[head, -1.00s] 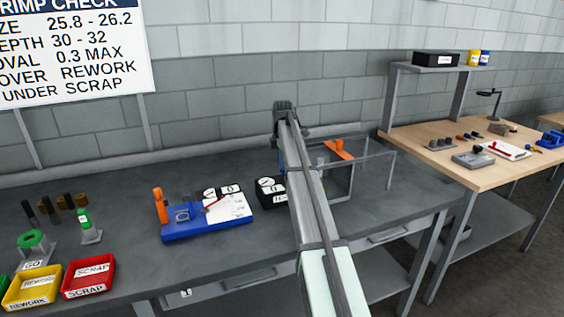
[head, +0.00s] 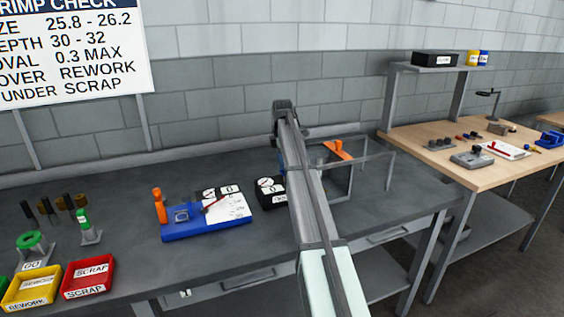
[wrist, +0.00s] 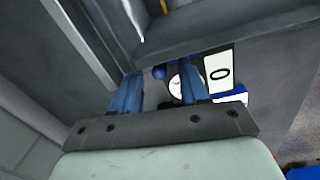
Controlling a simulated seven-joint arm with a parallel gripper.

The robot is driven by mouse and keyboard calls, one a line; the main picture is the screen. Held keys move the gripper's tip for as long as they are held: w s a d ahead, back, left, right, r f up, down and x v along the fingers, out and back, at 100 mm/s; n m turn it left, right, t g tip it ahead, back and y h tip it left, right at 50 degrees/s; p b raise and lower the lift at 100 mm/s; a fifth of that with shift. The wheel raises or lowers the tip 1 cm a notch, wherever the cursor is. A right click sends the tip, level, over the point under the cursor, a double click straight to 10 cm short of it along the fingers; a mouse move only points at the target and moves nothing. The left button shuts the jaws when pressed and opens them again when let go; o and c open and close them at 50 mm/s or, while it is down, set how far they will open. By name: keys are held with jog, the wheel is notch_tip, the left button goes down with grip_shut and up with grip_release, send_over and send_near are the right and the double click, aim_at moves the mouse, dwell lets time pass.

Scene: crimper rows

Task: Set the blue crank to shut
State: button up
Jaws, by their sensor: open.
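My gripper (wrist: 157,84) is open in the wrist view, its two blue fingers apart. A small round blue knob (wrist: 159,72) shows between the fingertips, and I take it as part of the blue crank; the fingers are not closed on it. The rest of the crank is hidden, and I cannot tell its setting. In the head view my arm covers the gripper's place, and only a sliver of blue shows behind it beside a clear-sided frame (head: 352,178).
A black gauge box (head: 270,194) stands left of my arm. Further left is a blue fixture (head: 178,231) with an orange handle (head: 159,205). Red (head: 88,288) and yellow (head: 30,300) bins stand at the front left. A wooden bench (head: 440,155) is at the right.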

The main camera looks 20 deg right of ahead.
notch_tip(320, 180, up, 13)
jog(key=shift+s+r, duration=0.2)
jog(key=shift+s, duration=0.1)
dwell(0.5)
